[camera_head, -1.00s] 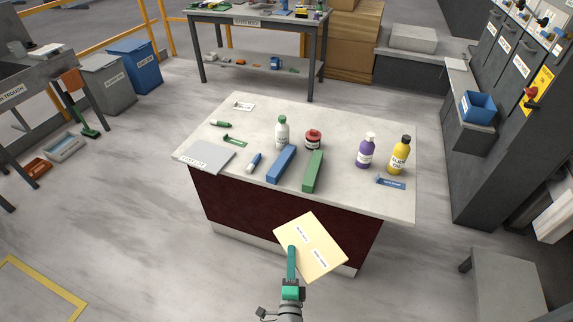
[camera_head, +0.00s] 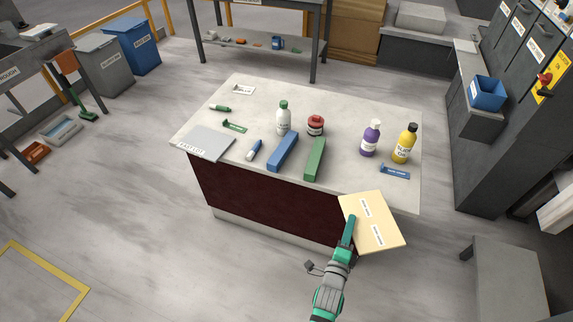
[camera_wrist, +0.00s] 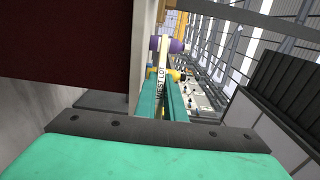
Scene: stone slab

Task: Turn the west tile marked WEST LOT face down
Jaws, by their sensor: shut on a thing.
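My gripper (camera_head: 350,228) is shut on the left edge of a flat cream tile (camera_head: 387,214). The tile is held in front of the slab's front right edge, its broad face with two small white labels turned toward the head camera. That label text is too small to read there. In the wrist view the tile (camera_wrist: 160,82) is seen nearly edge-on between the fingers, with the lettering WEST LOT on it. A grey tile (camera_head: 205,144), apparently marked EAST LOT, lies flat at the slab's left front corner.
The stone slab (camera_head: 190,110) bears a blue block (camera_head: 283,151), a green block (camera_head: 315,158), a white bottle (camera_head: 284,120), a red jar (camera_head: 316,125), a purple bottle (camera_head: 370,138), a yellow bottle (camera_head: 404,145) and a blue tag (camera_head: 395,171). Floor in front is clear.

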